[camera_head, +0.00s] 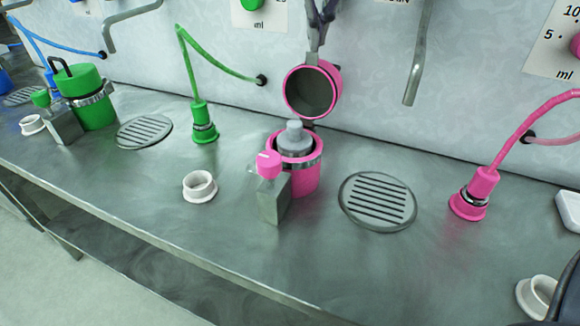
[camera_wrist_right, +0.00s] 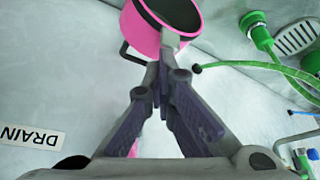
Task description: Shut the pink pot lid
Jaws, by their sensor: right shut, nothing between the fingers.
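The pink pot (camera_head: 307,180) stands on the metal counter with a grey stoppered piece (camera_head: 295,138) inside it. Its pink lid (camera_head: 336,80) is open, raised upright at the back of the pot, its dark hollow inside facing forward. My right gripper (camera_head: 316,48) is shut and empty, at the top edge of the lid on the wall side. In the right wrist view the fingertips (camera_wrist_right: 167,62) overlap the rim of the lid (camera_wrist_right: 140,32); whether they touch it I cannot tell. My left gripper is not in view.
A grey block with a pink cap (camera_head: 273,200) stands right in front of the pot. A round drain grate (camera_head: 378,201) and a pink plug with hose (camera_head: 475,195) are to the right. A white ring (camera_head: 200,186) is left. A metal spout (camera_head: 416,70) hangs from the wall.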

